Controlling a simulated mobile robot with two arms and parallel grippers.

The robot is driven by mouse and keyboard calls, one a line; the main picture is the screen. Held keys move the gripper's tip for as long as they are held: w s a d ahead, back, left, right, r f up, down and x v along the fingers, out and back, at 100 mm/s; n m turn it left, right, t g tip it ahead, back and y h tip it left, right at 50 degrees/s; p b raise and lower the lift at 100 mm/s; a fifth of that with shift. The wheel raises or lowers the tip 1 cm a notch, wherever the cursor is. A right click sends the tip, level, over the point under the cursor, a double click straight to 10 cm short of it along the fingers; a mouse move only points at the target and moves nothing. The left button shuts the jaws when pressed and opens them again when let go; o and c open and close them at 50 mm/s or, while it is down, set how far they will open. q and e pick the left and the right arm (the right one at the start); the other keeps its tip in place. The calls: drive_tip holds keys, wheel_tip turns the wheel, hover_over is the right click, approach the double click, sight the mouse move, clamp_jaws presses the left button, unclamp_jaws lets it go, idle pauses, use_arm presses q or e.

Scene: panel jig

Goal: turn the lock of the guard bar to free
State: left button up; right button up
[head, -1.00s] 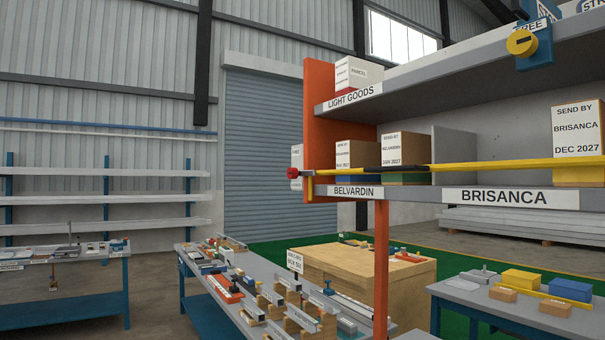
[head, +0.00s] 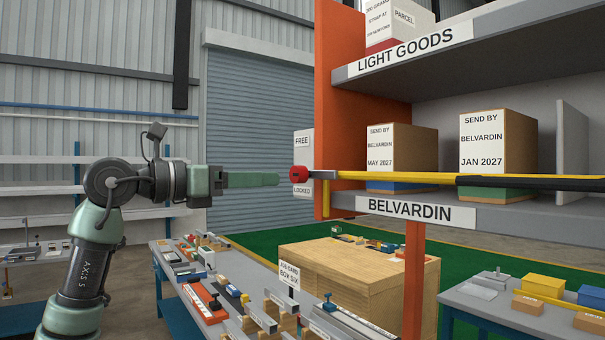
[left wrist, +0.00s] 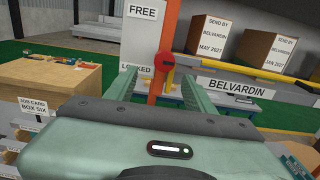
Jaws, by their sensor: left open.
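The lock is a red knob (head: 299,175) at the left end of the yellow guard bar (head: 400,177), on a white plate (head: 304,150). The plate reads FREE above the knob and LOCKED below it. My left gripper (head: 278,179) is open and empty, with its fingertips just left of the knob and a small gap showing. In the left wrist view the red knob (left wrist: 164,62) appears ahead, between the two green fingers (left wrist: 157,82). I cannot clearly tell which word the knob points to. My right gripper is not in view.
The bar crosses the front of the BELVARDIN shelf (head: 475,217), before two boxes (head: 400,150) (head: 497,142). An orange upright (head: 348,110) stands right behind the lock. Below are a bench (head: 210,325) with small parts and a wooden crate (head: 350,275).

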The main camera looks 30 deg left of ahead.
sight(294, 176)
use_arm(q)
drive_tip(key=shift+w+d+r+p, duration=0.25)
drive_tip(key=shift+w+d+p, duration=0.1)
drive_tip(key=shift+w+d, duration=0.2)
drive_tip(key=shift+w+d+r+p, duration=0.2)
drive_tip(key=shift+w+d+p, duration=0.15)
drive_tip(key=shift+w+d, duration=0.15)
drive_tip(key=p+x, duration=0.1)
drive_tip(key=x, duration=0.2)
drive_tip(key=shift+w+f, duration=0.1)
drive_tip(key=shift+w, duration=0.3)
drive_tip(key=shift+w+f+p, duration=0.1)
drive_tip(key=shift+w+p, duration=0.2)
drive_tip(key=shift+w, duration=0.15)
drive_tip(key=shift+d, duration=0.1)
clamp_jaws()
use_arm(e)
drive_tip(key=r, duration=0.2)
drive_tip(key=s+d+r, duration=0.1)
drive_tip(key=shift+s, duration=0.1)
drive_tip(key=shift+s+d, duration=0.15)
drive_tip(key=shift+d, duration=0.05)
